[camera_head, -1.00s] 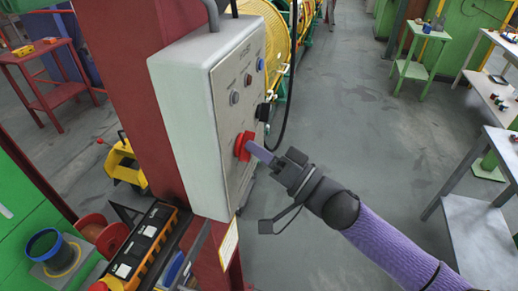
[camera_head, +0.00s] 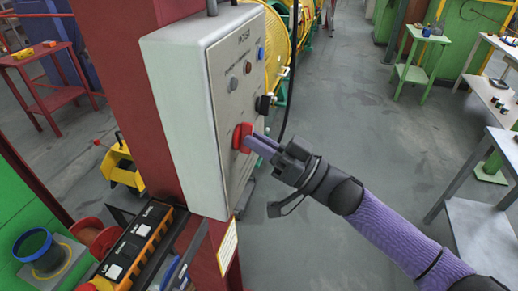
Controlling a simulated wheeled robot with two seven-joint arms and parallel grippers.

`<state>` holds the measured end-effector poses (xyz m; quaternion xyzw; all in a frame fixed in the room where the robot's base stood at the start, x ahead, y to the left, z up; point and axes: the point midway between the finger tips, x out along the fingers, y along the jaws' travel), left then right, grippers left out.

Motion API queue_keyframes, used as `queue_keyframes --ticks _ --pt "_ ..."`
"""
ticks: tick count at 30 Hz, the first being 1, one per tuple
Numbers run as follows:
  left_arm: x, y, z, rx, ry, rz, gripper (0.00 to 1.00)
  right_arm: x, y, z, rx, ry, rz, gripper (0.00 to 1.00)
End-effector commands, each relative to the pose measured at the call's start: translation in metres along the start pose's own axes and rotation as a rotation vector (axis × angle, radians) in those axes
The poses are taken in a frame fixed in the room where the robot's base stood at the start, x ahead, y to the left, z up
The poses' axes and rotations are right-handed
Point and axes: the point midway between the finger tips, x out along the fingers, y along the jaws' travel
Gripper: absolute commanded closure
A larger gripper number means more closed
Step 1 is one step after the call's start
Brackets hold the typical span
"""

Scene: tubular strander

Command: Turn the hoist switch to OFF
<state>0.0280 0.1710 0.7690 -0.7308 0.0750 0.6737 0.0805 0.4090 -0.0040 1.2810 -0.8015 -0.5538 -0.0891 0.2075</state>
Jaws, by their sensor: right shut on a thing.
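The hoist control box (camera_head: 178,105) is a pale grey cabinet on a red column, with "HOIST" lettered near the top of its panel. A red rotary switch (camera_head: 241,137) sits low on the panel. My right gripper (camera_head: 253,141) reaches in from the right and is shut on the red switch, its fingers hiding part of it. The switch's position marks cannot be read. My left gripper is not in view.
The red column (camera_head: 125,75) stands left of and behind the box. A black cable (camera_head: 291,90) hangs beside the panel. An orange-and-black case (camera_head: 137,243) lies below left. Grey floor (camera_head: 345,110) is open to the right, before the tables.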

Motion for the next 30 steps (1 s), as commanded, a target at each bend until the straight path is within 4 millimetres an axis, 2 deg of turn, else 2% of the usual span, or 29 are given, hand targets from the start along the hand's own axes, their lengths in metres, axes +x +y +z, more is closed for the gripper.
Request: queue_keyframes --ticks 1,15,30 --pt "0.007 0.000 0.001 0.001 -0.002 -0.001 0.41 -0.001 0.002 0.003 -0.041 -0.001 -0.016 1.00" --pt "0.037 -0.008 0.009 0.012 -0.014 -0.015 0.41 -0.001 0.003 0.002 -0.454 0.000 -0.187 1.00" --pt "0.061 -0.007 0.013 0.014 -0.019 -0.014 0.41 0.000 0.004 0.000 -0.819 -0.001 -0.340 1.00"
